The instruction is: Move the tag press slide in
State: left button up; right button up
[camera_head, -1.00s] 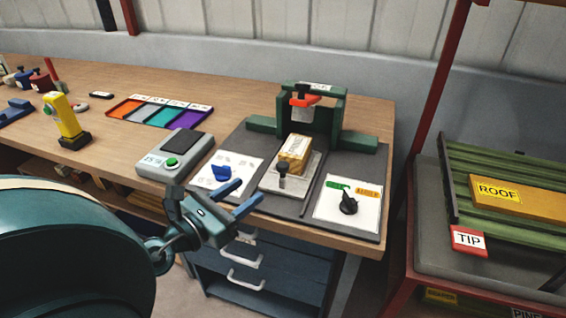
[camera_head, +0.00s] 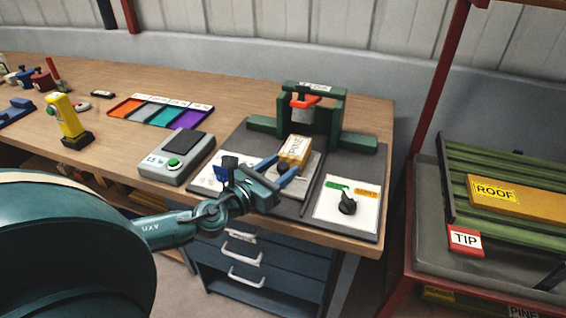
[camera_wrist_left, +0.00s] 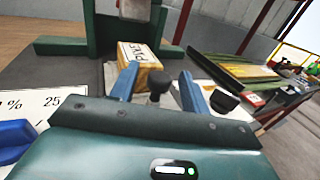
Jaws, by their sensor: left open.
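The tag press (camera_head: 340,118) is a green frame with an orange-red part at its top, at the back of the dark mat. Its slide (camera_head: 312,166) is a pale plate in front of the frame, carrying a yellow block labelled PINE (camera_head: 295,150). In the left wrist view the knob lies between the fingertips (camera_wrist_left: 158,88). I cannot tell whether they touch it. My right gripper is not in view.
A white card with a black knob (camera_head: 348,204) lies right of the slide. Another card with a blue knob (camera_head: 222,170) lies left, partly behind my gripper. A grey scale (camera_head: 176,156) and a coloured tray (camera_head: 160,112) stand farther left.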

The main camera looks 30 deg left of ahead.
pick_arm(q)
jog(key=shift+w+d, duration=0.15)
jog(key=shift+w, duration=0.5)
jog(key=shift+c, duration=0.2)
grip_shut()
